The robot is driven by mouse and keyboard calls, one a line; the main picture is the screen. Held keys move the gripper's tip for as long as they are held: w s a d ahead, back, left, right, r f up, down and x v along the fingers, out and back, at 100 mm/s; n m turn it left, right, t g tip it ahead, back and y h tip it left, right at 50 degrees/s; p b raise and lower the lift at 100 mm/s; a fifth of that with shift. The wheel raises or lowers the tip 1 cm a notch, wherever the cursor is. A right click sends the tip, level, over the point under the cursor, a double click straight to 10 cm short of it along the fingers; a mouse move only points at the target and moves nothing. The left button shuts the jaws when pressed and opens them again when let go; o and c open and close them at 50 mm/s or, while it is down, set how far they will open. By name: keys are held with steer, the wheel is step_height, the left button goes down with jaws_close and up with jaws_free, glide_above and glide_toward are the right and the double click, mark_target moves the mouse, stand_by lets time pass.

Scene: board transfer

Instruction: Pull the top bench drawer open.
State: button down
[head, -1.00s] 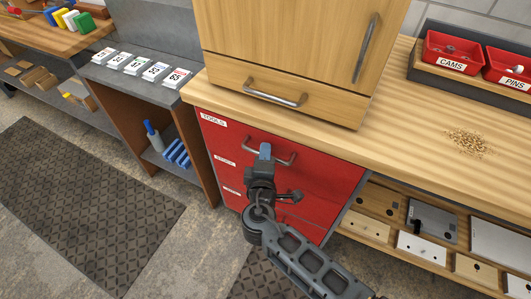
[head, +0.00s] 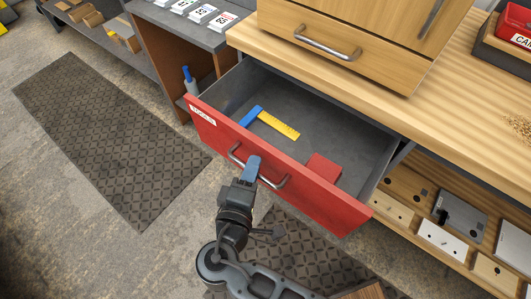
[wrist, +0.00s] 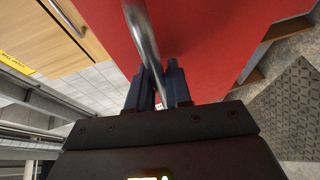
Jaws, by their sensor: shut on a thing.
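The top bench drawer (head: 215,125) is red and stands well out from the bench, with its grey inside in view. Its metal bar handle (head: 275,182) is on the front face, and a white label is at the front's left end. My gripper (head: 253,166) is shut on the handle. In the wrist view the bar (wrist: 142,35) passes between the two dark fingers of my gripper (wrist: 160,85), in front of the red drawer face. Inside the drawer lie a blue and yellow square tool (head: 275,125) and a red block (head: 324,167).
A wooden cabinet with its own handled drawer (head: 330,42) stands on the bench top (head: 420,125). Metal plates (head: 440,238) lie on an open shelf at the right. Dark floor mats (head: 110,135) lie below.

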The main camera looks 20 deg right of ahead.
steer(key=shift+s+a, duration=0.5)
steer(key=shift+a, duration=0.2)
steer(key=c, duration=1.1)
jaws_free()
steer(key=shift+b+v, duration=0.5)
steer(key=shift+v, duration=3.4)
